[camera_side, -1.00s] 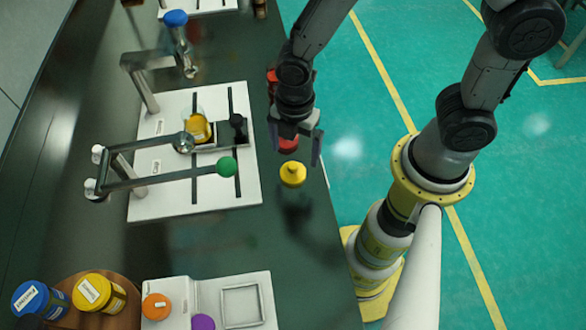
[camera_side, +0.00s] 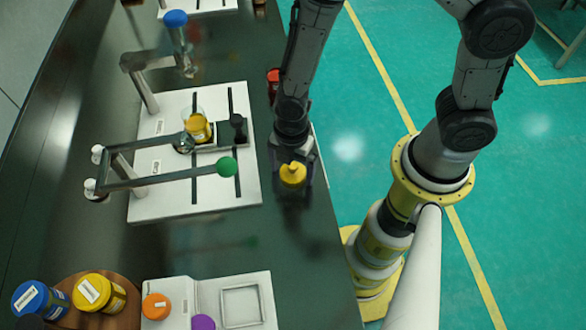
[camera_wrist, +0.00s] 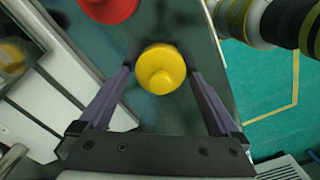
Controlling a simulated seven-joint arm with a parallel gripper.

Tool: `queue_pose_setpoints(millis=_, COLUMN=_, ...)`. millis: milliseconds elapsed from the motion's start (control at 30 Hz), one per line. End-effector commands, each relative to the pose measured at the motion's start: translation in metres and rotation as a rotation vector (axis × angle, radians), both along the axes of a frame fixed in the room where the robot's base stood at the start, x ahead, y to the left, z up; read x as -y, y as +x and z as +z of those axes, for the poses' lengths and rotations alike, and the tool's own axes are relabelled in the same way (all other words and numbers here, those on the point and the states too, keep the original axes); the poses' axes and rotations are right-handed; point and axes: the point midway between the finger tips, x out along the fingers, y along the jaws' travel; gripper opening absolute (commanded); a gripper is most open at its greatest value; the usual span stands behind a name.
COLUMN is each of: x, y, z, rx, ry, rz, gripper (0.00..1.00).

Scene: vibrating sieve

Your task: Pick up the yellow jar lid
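The yellow jar lid (camera_side: 293,173) lies on the dark table near its right edge, with its knob facing up. In the wrist view the yellow lid (camera_wrist: 160,69) sits between the tips of my gripper's two fingers. My gripper (camera_side: 292,178) is open and low over the lid, with a finger on each side. In the wrist view my gripper (camera_wrist: 162,72) shows small gaps beside the lid; I cannot tell whether either finger touches it.
The table in front of the lid is clear.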

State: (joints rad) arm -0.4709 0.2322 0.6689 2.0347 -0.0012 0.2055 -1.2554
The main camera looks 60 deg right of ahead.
Motion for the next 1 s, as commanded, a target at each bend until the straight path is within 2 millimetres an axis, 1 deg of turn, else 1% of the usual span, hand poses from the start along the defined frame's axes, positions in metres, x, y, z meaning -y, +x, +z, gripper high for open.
queue_pose_setpoints(millis=33, x=0.000, y=0.000, z=0.000, rx=0.000, ry=0.000, rz=0.000, gripper=0.87)
queue_pose_setpoints(millis=167, x=0.000, y=0.000, z=0.000, rx=0.000, ry=0.000, rz=0.000, gripper=0.64)
queue_pose_setpoints(millis=200, x=0.000, y=0.000, z=0.000, rx=0.000, ry=0.000, rz=0.000, gripper=0.57)
queue_pose_setpoints(millis=267, x=0.000, y=0.000, z=0.000, rx=0.000, ry=0.000, rz=0.000, gripper=0.46)
queue_pose_setpoints(millis=300, x=0.000, y=0.000, z=0.000, rx=0.000, ry=0.000, rz=0.000, gripper=0.39)
queue_pose_setpoints(millis=367, x=0.000, y=0.000, z=0.000, rx=0.000, ry=0.000, rz=0.000, gripper=0.28)
queue_pose_setpoints(millis=633, x=0.000, y=0.000, z=0.001, rx=0.001, ry=0.000, rz=0.000, gripper=0.27)
queue_pose_setpoints(millis=767, x=0.000, y=0.000, z=0.007, rx=0.002, ry=0.001, rz=0.000, gripper=0.27)
queue_pose_setpoints(millis=867, x=0.000, y=0.001, z=0.018, rx=0.004, ry=0.003, rz=0.000, gripper=0.27)
queue_pose_setpoints(millis=933, x=-0.001, y=0.002, z=0.031, rx=0.006, ry=0.004, rz=0.000, gripper=0.27)
queue_pose_setpoints(millis=967, x=0.000, y=0.000, z=0.036, rx=0.005, ry=0.003, rz=0.000, gripper=0.27)
queue_pose_setpoints(millis=1000, x=0.003, y=-0.007, z=0.042, rx=0.004, ry=0.003, rz=0.000, gripper=0.27)
